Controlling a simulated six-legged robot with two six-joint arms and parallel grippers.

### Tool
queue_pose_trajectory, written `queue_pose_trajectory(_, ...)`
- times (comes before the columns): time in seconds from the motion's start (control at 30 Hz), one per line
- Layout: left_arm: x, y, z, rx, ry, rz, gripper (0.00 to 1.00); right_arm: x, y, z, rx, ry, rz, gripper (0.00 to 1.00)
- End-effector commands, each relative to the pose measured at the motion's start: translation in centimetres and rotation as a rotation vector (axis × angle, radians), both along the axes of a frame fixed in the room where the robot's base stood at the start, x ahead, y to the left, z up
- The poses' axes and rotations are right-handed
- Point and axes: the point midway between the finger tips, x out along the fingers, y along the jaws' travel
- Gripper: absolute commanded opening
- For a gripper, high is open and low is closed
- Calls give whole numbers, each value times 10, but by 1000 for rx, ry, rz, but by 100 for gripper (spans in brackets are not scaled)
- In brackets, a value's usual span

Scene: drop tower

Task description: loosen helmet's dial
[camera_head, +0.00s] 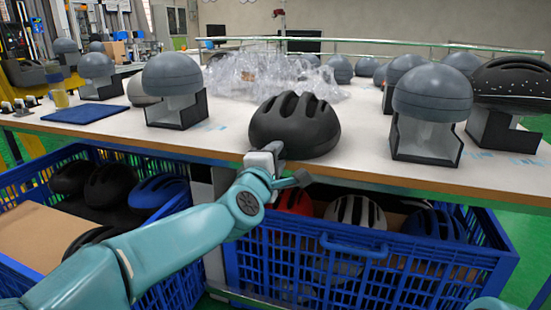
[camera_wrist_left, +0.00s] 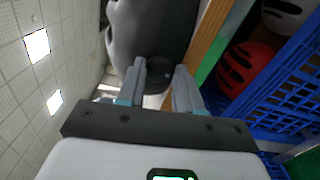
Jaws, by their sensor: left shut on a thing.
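A black vented helmet (camera_head: 298,128) sits at the front edge of the white table, and its dark shell fills the top of the left wrist view (camera_wrist_left: 155,30). My left gripper (camera_head: 265,158) is at the helmet's lower front left side, just at the table edge. In the left wrist view the two grey fingers (camera_wrist_left: 158,76) sit either side of a small dark part at the helmet's rim, which looks like the dial (camera_wrist_left: 160,72). The fingers are shut on it; the dial's details are too dark to make out. My right gripper is not in view.
Grey dome head stands (camera_head: 432,95) and (camera_head: 174,78) flank the helmet on the table (camera_head: 375,160). Clear plastic bags (camera_head: 250,75) lie behind it. Blue crates with helmets (camera_head: 360,275) stand below the table edge, close under my left arm. A blue cloth (camera_head: 85,113) lies left.

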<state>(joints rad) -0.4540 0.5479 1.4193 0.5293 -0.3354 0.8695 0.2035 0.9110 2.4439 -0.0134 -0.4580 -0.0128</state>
Motion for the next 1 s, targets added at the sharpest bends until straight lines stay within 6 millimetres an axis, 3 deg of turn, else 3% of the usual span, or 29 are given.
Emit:
queue_pose_trajectory(0.4,0,0,0,-5,1,0,4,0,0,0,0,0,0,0)
queue_pose_trajectory(0.43,0,0,0,-5,1,0,45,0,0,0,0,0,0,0)
queue_pose_trajectory(0.5,0,0,0,-5,1,0,61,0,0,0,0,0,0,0)
queue_pose_trajectory(0.83,-2,1,0,-5,2,1,61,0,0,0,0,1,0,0)
queue_pose_trajectory(1.0,-23,8,2,-5,1,1,61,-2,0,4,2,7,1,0)
